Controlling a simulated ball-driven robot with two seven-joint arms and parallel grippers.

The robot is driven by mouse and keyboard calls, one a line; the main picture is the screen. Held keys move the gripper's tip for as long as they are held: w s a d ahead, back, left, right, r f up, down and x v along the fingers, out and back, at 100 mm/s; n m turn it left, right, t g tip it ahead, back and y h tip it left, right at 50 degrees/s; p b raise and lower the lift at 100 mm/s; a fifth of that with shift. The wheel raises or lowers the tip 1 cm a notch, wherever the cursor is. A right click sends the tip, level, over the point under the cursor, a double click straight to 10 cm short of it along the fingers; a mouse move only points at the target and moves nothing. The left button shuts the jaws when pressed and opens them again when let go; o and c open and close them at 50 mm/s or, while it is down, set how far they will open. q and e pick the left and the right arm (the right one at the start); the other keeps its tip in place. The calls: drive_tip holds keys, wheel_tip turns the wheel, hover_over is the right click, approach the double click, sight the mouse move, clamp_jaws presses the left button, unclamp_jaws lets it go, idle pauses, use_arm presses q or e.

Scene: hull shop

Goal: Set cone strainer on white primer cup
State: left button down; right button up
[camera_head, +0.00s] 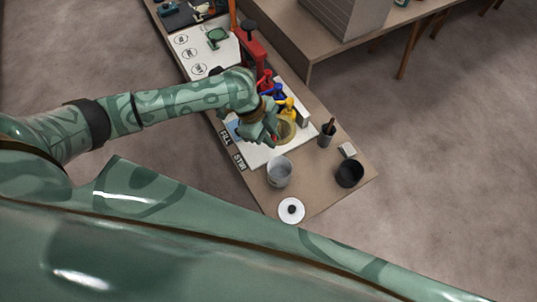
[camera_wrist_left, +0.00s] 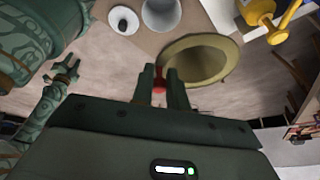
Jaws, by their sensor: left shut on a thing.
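The cone strainer (camera_wrist_left: 214,60), a wide olive-yellow cone with a broad rim, shows beside my left fingers in the left wrist view. In the head view the strainer (camera_head: 286,129) is partly hidden by my left gripper (camera_head: 274,138). My left gripper (camera_wrist_left: 161,76) is shut on a small red grip at the strainer's near side. The white primer cup (camera_head: 279,172) stands upright on the bench, apart from the strainer; it shows at the top of the left wrist view (camera_wrist_left: 161,14). My right gripper (camera_wrist_left: 66,73) is open and empty at the left of the wrist view.
A white lid with a dark knob (camera_head: 291,210) lies near the cup. A black pot (camera_head: 349,173), a small pale block (camera_head: 347,150) and a dark container with a stick (camera_head: 326,135) stand to the right. Yellow, blue and red taps (camera_head: 288,105) stand behind my gripper.

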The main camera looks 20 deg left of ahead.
use_arm(q)
drive_tip(key=s+d+f+m+g+b, duration=0.1)
drive_tip(key=s+f+m+b, duration=0.2)
drive_tip(key=f+b, duration=0.4)
drive_tip(key=shift+s+f+m+g, duration=0.3)
drive_tip(key=shift+f+m, duration=0.6)
drive_tip(key=shift+f, duration=3.55)
drive_tip(key=shift+w, duration=0.1)
drive_tip(key=c, duration=0.8)
unclamp_jaws()
drive_tip(key=shift+r, duration=0.2)
wheel_tip(320, 180, up, 7)
drive_tip(key=p, duration=0.5)
drive_tip(key=shift+f+p, duration=0.15)
drive_tip(key=shift+p, duration=0.25)
